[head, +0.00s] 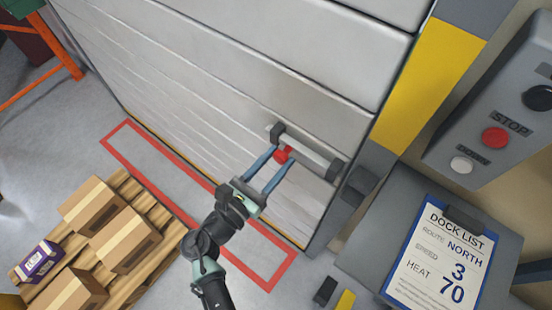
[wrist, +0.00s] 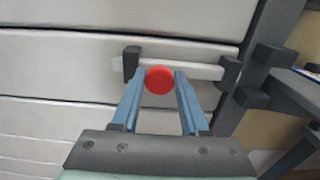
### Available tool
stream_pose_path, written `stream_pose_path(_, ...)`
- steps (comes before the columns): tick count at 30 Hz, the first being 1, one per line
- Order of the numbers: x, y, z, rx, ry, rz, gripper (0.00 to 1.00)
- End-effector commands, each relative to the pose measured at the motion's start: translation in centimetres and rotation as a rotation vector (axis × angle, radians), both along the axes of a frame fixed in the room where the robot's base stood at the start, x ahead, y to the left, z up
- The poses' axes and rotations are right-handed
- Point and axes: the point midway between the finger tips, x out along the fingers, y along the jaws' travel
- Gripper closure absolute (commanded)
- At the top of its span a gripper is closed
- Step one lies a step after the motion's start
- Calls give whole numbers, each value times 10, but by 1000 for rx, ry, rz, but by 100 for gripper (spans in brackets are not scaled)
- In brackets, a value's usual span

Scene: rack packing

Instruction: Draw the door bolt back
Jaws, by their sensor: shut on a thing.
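The door bolt (head: 312,151) is a light grey bar lying along the panelled door (head: 210,70), held in dark brackets at its two ends. A red knob (head: 283,155) stands out from the bar, nearer its left bracket. My gripper (head: 278,158) reaches the door with its blue fingers on either side of the knob and is shut on it. In the wrist view the red knob (wrist: 159,80) sits between the fingertips, and the bar (wrist: 190,66) runs behind it to the right bracket (wrist: 229,73). A dark block (wrist: 272,58) on the door frame lies beyond that bracket.
A control box (head: 500,110) with buttons and a clipboard (head: 440,255) are right of the door. A pallet with cardboard boxes (head: 125,240) stands at the lower left. A red rectangle (head: 195,185) is marked on the floor before the door.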

Motion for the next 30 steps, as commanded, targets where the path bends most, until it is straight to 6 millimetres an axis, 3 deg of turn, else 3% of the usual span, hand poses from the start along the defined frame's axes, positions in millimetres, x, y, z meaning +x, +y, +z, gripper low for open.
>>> stream_pose_path(26, -5, -6, 0, -1, 0, -1, 100)
stream_pose_path(27, -5, -6, 0, -1, 0, -1, 49)
stream_pose_path(30, -5, -6, 0, -1, 0, -1, 31)
